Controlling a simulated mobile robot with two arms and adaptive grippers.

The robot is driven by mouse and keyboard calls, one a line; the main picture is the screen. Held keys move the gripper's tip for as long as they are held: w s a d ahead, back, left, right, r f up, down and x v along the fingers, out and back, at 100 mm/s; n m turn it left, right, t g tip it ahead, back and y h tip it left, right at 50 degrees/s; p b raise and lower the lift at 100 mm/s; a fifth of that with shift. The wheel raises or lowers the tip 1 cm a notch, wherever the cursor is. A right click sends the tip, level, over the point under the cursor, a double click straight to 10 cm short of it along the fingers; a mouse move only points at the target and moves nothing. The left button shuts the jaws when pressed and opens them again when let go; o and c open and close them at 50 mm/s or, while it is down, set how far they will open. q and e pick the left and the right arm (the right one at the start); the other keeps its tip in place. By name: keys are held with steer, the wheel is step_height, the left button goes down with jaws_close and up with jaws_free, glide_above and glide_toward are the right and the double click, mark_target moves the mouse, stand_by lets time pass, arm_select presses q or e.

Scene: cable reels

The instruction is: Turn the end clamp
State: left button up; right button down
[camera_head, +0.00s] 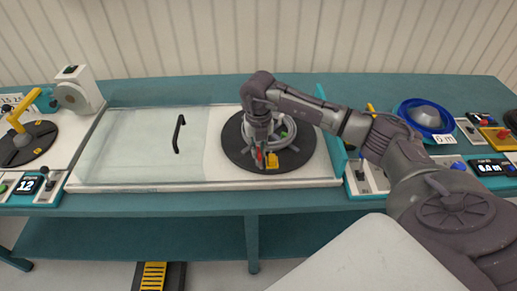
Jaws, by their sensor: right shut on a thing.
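My right gripper (262,160) points down over the black turntable (235,152) in the middle of the bench. It is shut on a small part at the reel's centre, which I take to be the end clamp; the gripper mostly hides it. A small red piece shows between the fingers. A coil of grey cable (290,130) lies on the turntable around the gripper. My left gripper is not in view.
A clear sliding cover (130,145) with a black handle (178,134) lies left of the turntable. A second turntable (28,145) with a yellow arm stands at the far left. A blue reel (425,115) and control boxes (492,168) stand at the right.

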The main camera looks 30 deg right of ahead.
mark_target(259, 151)
steer(key=shift+m, duration=0.9)
steer(key=c, duration=1.2)
jaws_free()
steer(key=shift+r, duration=0.1)
step_height(259, 151, up, 12)
steer(key=shift+f, duration=0.1)
